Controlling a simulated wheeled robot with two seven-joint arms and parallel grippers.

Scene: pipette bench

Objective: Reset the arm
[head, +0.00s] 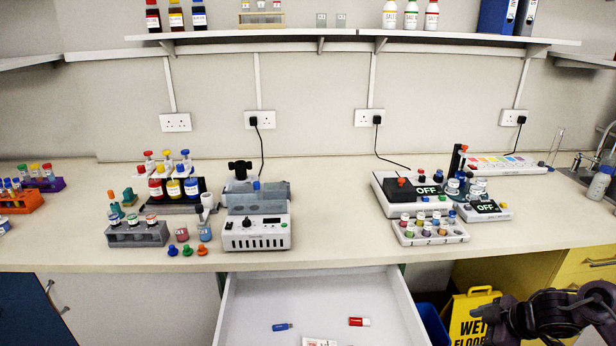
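My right arm shows at the lower right corner, dark and partly cut off by the bottom and right edges of the head view. Its gripper end (508,322) is low, in front of the cabinets and below the bench top, over a yellow wet floor sign (468,316). I cannot make out whether its fingers are apart or hold anything. My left gripper and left arm are not in view.
An open white drawer (262,316) juts out below the bench (345,252), holding a blue stick (282,327) and a red stick (359,322). A white device (257,234), vial rack (136,235) and OFF-display devices (425,189) stand on the bench. Its middle is clear.

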